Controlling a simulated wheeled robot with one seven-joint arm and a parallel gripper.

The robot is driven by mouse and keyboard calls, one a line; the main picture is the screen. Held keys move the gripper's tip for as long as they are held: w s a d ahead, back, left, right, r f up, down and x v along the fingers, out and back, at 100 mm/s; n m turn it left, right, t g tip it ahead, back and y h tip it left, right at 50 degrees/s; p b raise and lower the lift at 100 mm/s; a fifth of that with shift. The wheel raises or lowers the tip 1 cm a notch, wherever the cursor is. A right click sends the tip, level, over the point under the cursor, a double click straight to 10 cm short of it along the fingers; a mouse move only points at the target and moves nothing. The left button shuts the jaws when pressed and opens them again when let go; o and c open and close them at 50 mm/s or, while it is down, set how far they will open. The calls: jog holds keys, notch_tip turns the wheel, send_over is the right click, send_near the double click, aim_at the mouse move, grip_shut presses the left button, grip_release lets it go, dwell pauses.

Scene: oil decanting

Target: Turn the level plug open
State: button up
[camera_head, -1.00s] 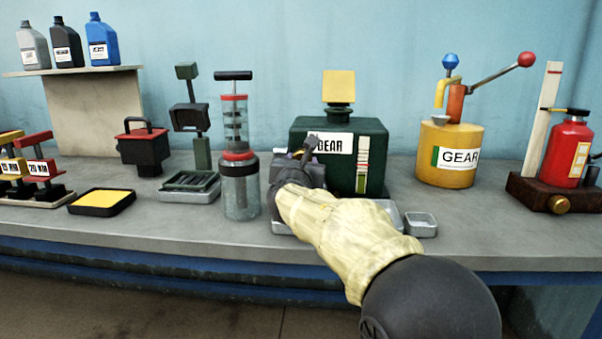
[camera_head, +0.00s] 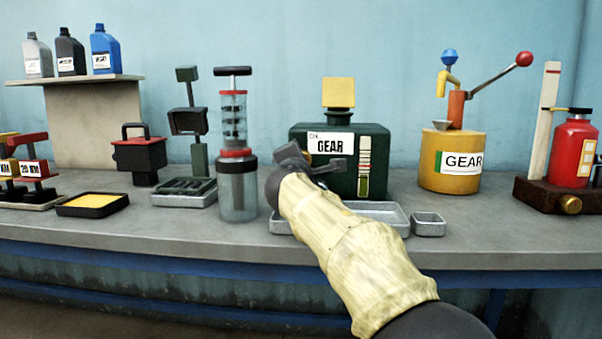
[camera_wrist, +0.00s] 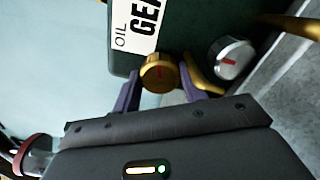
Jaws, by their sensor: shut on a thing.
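The green gear oil tank (camera_head: 374,152) with a "GEAR" label stands on the bench in the head view. In the wrist view, a round brass plug (camera_wrist: 158,76) with a red mark sits on the tank's face below the label. My gripper (camera_wrist: 159,92) has its two purple fingers on either side of this brass plug and is shut on it. A silver knob (camera_wrist: 231,57) with a red mark sits to the right of it, apart from the fingers. In the head view my gripper (camera_head: 325,166) is against the tank's front, and its fingertips are partly hidden.
A grey tray (camera_head: 388,211) lies in front of the tank, with a small metal dish (camera_head: 428,226) to its right. A clear pump cylinder (camera_head: 237,192) stands close to the left of my gripper. A yellow gear can (camera_head: 440,181) stands to the right.

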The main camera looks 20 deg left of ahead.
jog(key=m, duration=0.1)
jog(key=m+b, duration=0.1)
jog(key=m, duration=0.1)
jog(key=m+b, duration=0.1)
jog(key=shift+f+m, duration=0.25)
jog(key=shift+m, duration=0.05)
jog(key=shift+r+m+b, duration=0.1)
jog(key=shift+m+b, duration=1.1)
jog(key=shift+m, duration=1.1)
jog(key=o, duration=1)
jog(key=shift+w+d+r, duration=0.1)
jog(key=shift+s, duration=0.5)
jog(key=b+v, duration=0.3)
jog(key=v, duration=1.3)
jog(key=shift+s, duration=0.25)
